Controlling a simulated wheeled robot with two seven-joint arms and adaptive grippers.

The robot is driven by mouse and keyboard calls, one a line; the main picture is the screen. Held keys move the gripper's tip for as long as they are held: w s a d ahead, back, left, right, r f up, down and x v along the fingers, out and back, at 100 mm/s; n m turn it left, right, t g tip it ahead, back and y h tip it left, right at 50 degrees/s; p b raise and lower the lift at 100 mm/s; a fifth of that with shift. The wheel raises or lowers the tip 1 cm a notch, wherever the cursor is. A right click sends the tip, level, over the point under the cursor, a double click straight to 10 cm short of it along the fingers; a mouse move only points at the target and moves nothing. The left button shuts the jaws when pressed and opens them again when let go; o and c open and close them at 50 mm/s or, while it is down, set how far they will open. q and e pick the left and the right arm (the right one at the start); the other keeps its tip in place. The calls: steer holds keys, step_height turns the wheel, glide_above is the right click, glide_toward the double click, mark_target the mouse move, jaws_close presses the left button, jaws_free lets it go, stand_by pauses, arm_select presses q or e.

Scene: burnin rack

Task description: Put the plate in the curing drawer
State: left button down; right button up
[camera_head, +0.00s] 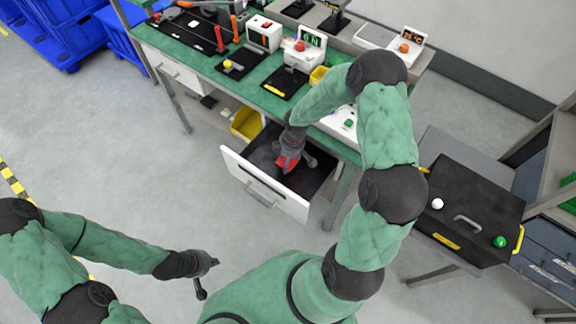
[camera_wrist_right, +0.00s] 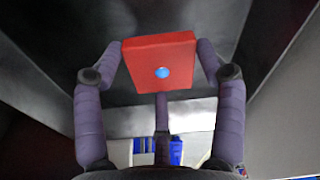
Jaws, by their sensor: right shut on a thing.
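The curing drawer (camera_head: 262,193) is pulled out from under the green-topped bench, with a white front and dark inside. My right gripper (camera_head: 289,168) reaches down into the open drawer. It is shut on a red square plate (camera_wrist_right: 160,60), which has a blue dot on its face and sits between the two fingers in the right wrist view. In the head view only a red patch of the plate (camera_head: 287,163) shows beside the gripper. Whether the plate touches the drawer floor I cannot tell. My left gripper (camera_head: 208,278) is open and empty over bare floor at the lower left.
The bench (camera_head: 195,45) carries several devices, tools and a black tray. A yellow bin (camera_head: 246,123) is on the shelf below it, left of the drawer. A black lidded box (camera_head: 470,212) with a handle stands at the right. The floor left of the drawer is clear.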

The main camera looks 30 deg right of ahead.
step_height(320, 180, down, 4)
steer(key=shift+f+b, duration=0.1)
steer(key=shift+b, duration=0.6)
steer(key=o, duration=1.2)
steer(key=shift+f, duration=0.1)
steer(key=shift+c, duration=0.2)
steer(key=shift+s+d+r+p, duration=0.1)
steer(key=shift+r+p, duration=0.5)
steer(key=shift+r, duration=0.7)
steer(key=shift+s+d+r+p, duration=0.15)
steer(key=shift+r+p, duration=0.4)
steer(key=shift+r, duration=0.7)
steer(key=shift+s+d+r+p, duration=0.1)
steer(key=shift+r+p, duration=0.5)
steer(key=shift+r, duration=0.7)
